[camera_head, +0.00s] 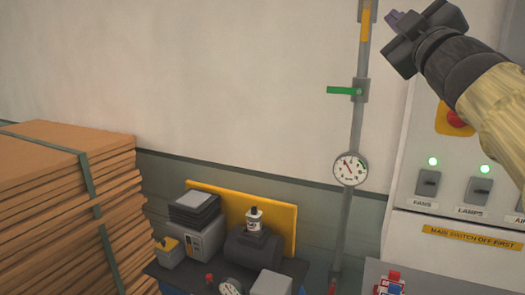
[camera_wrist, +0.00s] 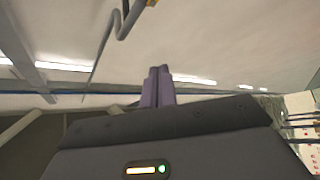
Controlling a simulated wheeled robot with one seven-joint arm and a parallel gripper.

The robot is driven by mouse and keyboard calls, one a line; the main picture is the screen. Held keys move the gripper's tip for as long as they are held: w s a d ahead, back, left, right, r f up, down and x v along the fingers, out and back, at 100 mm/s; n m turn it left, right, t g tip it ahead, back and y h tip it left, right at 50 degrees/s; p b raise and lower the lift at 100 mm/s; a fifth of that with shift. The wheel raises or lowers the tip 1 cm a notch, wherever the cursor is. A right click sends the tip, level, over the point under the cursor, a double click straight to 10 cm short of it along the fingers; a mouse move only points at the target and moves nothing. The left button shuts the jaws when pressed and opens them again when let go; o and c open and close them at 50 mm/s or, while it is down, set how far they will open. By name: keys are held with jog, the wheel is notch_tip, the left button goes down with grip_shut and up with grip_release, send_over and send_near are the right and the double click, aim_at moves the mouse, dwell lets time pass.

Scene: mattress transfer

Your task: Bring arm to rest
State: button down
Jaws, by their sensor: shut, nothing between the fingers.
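My gripper (camera_head: 394,19) is at the top right of the head view, raised in front of the wall and the upper left of the control cabinet. Its purple fingers are shut together with nothing between them. In the wrist view the two fingers (camera_wrist: 158,88) lie side by side, pointing up at the ceiling area. My arm in its pale yellow sleeve comes in from the right edge. The gripper touches nothing that I can see.
A control cabinet (camera_head: 408,205) with switches, green lamps and a red button stands at right. A vertical pipe (camera_head: 356,125) carries a gauge (camera_head: 350,168) and a green lever (camera_head: 342,91). Strapped cardboard (camera_head: 50,210) is stacked at left. A cluttered bench (camera_head: 190,278) stands low in the middle.

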jog(key=w+f+m+g+h, duration=0.2)
jog(key=f+m+g, duration=0.3)
jog(key=f, duration=1.4)
jog(key=w+f+m+g+h, duration=0.25)
jog(key=f+m+g, duration=0.25)
jog(key=f, duration=1.4)
jog(key=s+a+f+g, duration=0.2)
jog(key=s+f+g, duration=0.1)
jog(key=s+f, duration=0.3)
jog(key=s+a+f+m+g+y, duration=0.1)
jog(key=s+a+f+g, duration=0.2)
jog(key=s+f, duration=0.4)
jog(key=s+a+f+m+g+y, duration=0.1)
jog(key=s+a+f+g, duration=0.1)
jog(key=s+f+g, duration=0.2)
jog(key=s+f, duration=0.3)
jog(key=f, duration=0.5)
jog(key=shift+a+b, duration=0.3)
jog(key=shift+a, duration=0.1)
jog(key=shift+f, duration=0.1)
jog(key=c, duration=2.1)
grip_release()
